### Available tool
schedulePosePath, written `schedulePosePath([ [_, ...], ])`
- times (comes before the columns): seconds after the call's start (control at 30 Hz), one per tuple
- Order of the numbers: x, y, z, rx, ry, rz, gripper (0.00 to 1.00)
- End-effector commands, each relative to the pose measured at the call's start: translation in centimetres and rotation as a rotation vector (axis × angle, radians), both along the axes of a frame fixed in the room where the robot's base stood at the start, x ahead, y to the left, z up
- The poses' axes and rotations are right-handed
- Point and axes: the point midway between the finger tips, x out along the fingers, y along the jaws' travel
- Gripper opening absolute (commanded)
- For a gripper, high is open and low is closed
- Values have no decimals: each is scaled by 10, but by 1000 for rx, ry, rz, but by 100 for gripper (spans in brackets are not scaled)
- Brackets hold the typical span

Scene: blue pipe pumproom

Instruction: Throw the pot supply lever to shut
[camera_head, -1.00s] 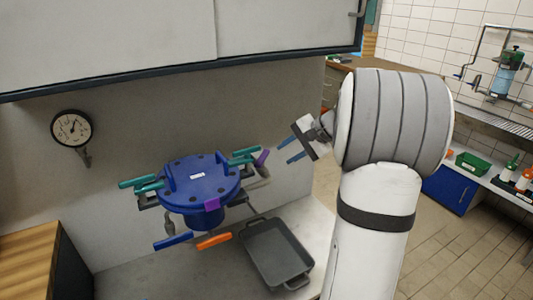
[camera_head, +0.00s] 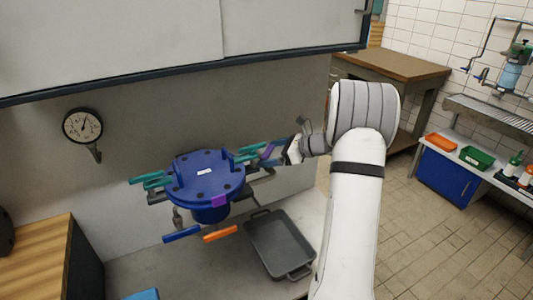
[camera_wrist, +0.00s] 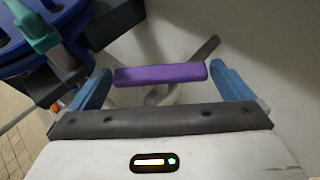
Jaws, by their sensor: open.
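A purple lever handle (camera_wrist: 160,75) lies crosswise between the two blue fingers of my open gripper (camera_wrist: 163,86) in the wrist view. A small gap shows at each end of it, and the jaws are not closed on it. In the head view the purple handle (camera_head: 267,152) is at the right side of the blue lidded pot (camera_head: 205,178), with my gripper (camera_head: 276,152) reaching it from the right. A grey bar (camera_wrist: 206,47) shows behind the handle in the wrist view. I cannot read any label naming the supply lever.
Teal handles (camera_head: 150,181) flank the pot. A blue lever (camera_head: 181,234) and an orange lever (camera_head: 220,233) sit below it. A grey tray (camera_head: 279,243) lies on the bench at right. A gauge (camera_head: 82,126) is on the wall, and a cabinet (camera_head: 150,45) overhangs above.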

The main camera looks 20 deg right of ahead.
Motion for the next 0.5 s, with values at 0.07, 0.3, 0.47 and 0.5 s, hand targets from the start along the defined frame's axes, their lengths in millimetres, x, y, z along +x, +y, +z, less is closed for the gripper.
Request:
schedulePosePath([
  [0.07, 6, 7, -3, 1, 0, 3, 100],
  [0.3, 12, 14, -7, -2, -1, 2, 100],
  [0.47, 12, 14, -7, -2, -1, 2, 100],
  [0.5, 12, 14, -7, -2, -1, 2, 97],
])
